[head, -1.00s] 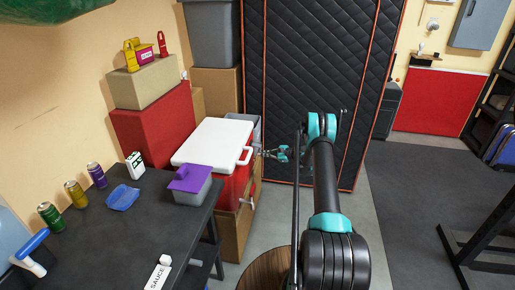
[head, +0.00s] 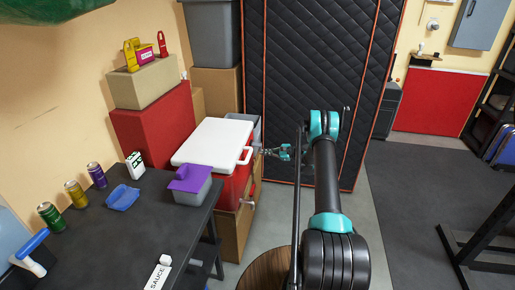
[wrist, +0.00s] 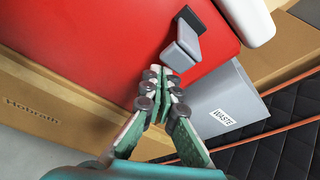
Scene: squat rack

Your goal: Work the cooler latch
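The cooler has a red body (head: 231,190) and a white lid (head: 214,142) with a handle, and the lid is down. In the wrist view the red side (wrist: 110,45) fills the upper part, with the white lid edge (wrist: 247,20) at the upper right. The grey latch (wrist: 182,46) sticks out from the red side on a dark mount. My gripper (wrist: 161,78) is just below the latch in the picture, with its fingertips together and nothing seen between them. Contact with the latch cannot be told. My gripper (head: 268,153) also shows beside the cooler in the head view.
A grey box labelled WASTE (wrist: 215,103) lies beside the fingers on the right. Cardboard boxes (wrist: 75,120) sit below the cooler. A black quilted panel (head: 290,80) stands behind my gripper. A dark table (head: 130,225) with cans is at the left.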

